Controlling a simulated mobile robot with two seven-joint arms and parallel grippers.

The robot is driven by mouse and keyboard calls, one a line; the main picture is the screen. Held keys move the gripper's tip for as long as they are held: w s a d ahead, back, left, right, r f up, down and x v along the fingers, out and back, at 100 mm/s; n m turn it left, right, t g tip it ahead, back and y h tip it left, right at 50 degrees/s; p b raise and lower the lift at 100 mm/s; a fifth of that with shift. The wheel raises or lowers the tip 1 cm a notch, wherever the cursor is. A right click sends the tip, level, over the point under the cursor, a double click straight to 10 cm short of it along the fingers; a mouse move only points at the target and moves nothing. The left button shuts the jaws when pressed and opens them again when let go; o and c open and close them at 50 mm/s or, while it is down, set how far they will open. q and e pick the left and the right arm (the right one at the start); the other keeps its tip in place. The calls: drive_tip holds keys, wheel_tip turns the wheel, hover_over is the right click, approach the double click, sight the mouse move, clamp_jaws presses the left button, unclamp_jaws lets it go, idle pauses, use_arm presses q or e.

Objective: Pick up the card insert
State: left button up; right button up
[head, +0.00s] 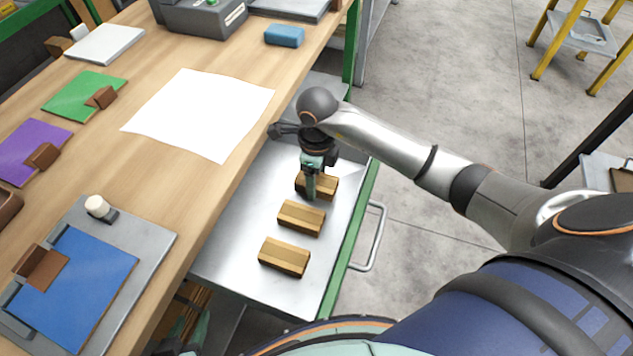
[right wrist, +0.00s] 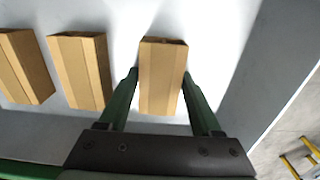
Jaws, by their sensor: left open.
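Three tan, ridged, card-like pieces lie in a row in an open metal drawer (head: 230,262): a near one (head: 284,257), a middle one (head: 301,218) and a far one (head: 326,186). I cannot tell for sure which thing is the card insert. My right gripper (head: 310,192) points down over the far piece and partly hides it. In the right wrist view, the open green fingers of this gripper (right wrist: 160,75) stand on either side of the far piece (right wrist: 161,80), close to its sides. My left gripper (head: 182,338) is only partly seen, low beside the bench, open and away from the pieces.
The wooden bench (head: 150,165) holds a white sheet (head: 200,112), a blue panel on a grey plate (head: 82,285), green (head: 84,95) and purple (head: 32,150) panels, and a blue block (head: 284,35). The drawer's green front and handle (head: 372,240) border open floor at right.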

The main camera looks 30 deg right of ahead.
drive_tip(key=c, duration=0.9)
drive_tip(key=shift+r, duration=0.1)
